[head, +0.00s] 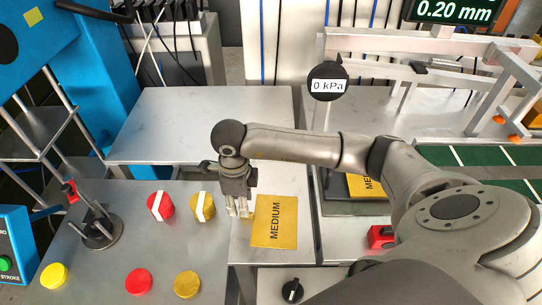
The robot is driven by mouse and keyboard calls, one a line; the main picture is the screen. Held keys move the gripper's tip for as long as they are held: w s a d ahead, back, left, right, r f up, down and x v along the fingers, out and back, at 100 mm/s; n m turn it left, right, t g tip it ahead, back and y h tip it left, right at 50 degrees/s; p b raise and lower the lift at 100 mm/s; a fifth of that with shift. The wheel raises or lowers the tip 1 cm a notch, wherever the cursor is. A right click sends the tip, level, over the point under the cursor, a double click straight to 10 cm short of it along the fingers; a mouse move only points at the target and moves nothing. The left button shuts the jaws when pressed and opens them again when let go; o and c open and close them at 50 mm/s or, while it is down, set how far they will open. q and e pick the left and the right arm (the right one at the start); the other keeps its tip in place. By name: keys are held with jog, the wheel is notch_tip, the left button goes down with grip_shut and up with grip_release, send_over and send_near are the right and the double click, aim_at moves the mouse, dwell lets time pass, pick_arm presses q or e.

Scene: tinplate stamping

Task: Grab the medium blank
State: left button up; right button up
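The medium blank is a flat yellow plate marked MEDIUM (275,222), lying on the grey metal surface at the middle. My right gripper (239,211) points down at the left edge of this plate. Its fingertips are close to or touching a small yellow bit at that edge; I cannot tell whether they grip it. A second yellow plate with lettering starting MED (362,187) lies further right, partly hidden behind my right arm. My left gripper is not in view.
Red (161,206) and yellow (203,207) knobs stand just left of my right gripper. A small upright lever (97,225) is further left. A round gauge reading 0 kPa (328,82) stands behind. The grey tabletop (190,125) at the back is clear.

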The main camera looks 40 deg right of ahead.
aim_at(269, 217)
jog(key=f, duration=0.1)
jog(key=f+p, duration=0.2)
jog(key=f, duration=0.1)
jog(key=shift+s+a, duration=0.15)
jog(key=shift+s, duration=0.1)
jog(key=shift+f, duration=0.35)
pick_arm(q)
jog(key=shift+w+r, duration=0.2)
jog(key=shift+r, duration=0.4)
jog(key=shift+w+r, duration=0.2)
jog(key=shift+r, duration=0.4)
pick_arm(e)
jog(key=shift+f, duration=0.15)
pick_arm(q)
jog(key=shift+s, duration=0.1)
pick_arm(e)
grip_shut()
